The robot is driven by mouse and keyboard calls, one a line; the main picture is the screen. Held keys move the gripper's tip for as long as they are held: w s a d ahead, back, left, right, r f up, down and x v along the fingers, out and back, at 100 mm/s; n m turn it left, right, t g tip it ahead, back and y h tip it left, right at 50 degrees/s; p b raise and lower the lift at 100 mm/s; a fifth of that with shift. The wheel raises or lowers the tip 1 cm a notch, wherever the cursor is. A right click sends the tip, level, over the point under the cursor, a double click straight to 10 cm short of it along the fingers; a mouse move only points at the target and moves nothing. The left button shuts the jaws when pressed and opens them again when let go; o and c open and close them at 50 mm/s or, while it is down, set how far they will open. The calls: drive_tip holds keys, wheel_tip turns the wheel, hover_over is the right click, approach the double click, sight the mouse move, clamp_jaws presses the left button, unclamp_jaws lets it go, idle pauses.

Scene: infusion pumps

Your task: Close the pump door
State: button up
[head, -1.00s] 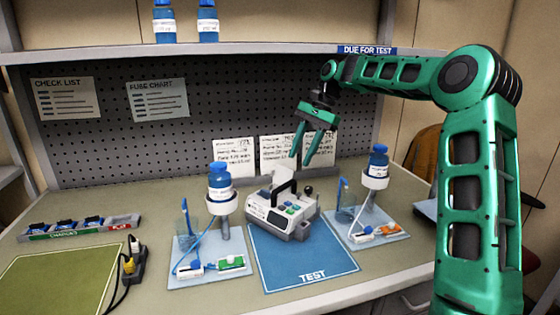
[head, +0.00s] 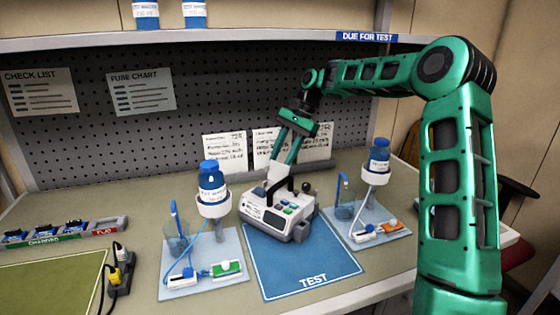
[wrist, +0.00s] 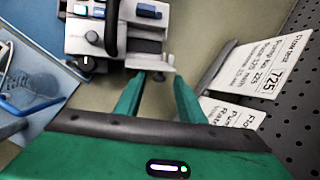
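The white pump (head: 279,217) sits at the back of the blue TEST mat (head: 300,268), with a dark carry handle and coloured buttons on its face. A pale flap that looks like its door (head: 276,176) stands up at the pump's rear; in the wrist view a pale panel (wrist: 150,62) juts from the pump body. My gripper (head: 282,163) points down just behind and above the pump, close to this flap. In the wrist view its two fingertips (wrist: 158,84) are apart, near the panel's edge. I cannot tell whether they touch it.
Bottles on stands flank the pump: one at left (head: 212,182), one at right (head: 378,160), each on a pale tray with tubing. A charging rack (head: 65,232) and power strip (head: 120,268) are at left. The mat's front is clear.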

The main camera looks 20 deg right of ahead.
drive_tip(key=shift+a+f, duration=0.1)
drive_tip(key=shift+f, duration=0.15)
clamp_jaws()
drive_tip(key=shift+s, duration=0.1)
